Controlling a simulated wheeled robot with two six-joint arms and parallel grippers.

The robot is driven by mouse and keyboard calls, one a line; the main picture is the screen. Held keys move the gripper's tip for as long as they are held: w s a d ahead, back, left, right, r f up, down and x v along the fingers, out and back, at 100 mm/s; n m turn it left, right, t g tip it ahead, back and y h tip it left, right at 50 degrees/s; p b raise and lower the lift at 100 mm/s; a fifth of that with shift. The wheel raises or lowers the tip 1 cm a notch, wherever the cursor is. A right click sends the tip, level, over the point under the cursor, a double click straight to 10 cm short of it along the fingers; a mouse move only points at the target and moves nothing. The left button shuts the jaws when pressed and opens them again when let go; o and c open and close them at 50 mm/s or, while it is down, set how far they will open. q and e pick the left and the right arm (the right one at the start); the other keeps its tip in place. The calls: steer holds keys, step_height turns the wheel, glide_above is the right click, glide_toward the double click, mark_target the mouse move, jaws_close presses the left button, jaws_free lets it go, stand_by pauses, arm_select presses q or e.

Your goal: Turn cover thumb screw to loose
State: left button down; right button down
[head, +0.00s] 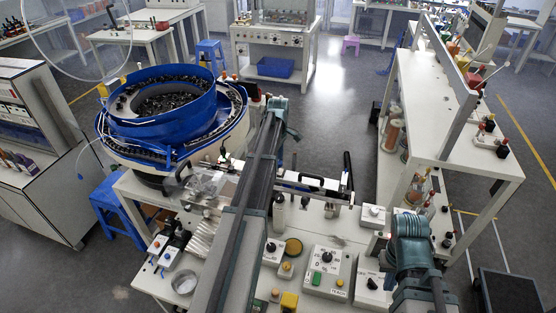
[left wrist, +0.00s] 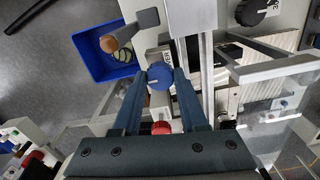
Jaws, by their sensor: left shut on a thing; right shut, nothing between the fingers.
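A round blue thumb screw (left wrist: 159,78) with a short white line on its face is in the middle of the left wrist view. My left gripper (left wrist: 160,74) has one fingertip on each side of it and is shut on it. A red knob (left wrist: 161,128) shows between the fingers, nearer the palm. In the head view a clear cover (head: 207,181) lies left of my left arm, which hides the gripper and the blue screw. Of my right arm only the links at the lower right show; its gripper is not visible.
A blue bowl feeder (head: 160,125) stands left of my left arm. A control box (head: 327,272) with a dial and green button sits on the bench. A white shelf bench (head: 440,115) stands at the right. A blue bin (left wrist: 92,52) shows in the left wrist view.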

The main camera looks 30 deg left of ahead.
arm_select(q)
steer(key=shift+c, duration=2.2)
jaws_free()
steer(key=shift+r, duration=0.1)
step_height(320, 180, up, 14)
steer(key=p, duration=1.3)
steer(key=shift+f+p, duration=0.2)
steer(key=shift+p, duration=0.2)
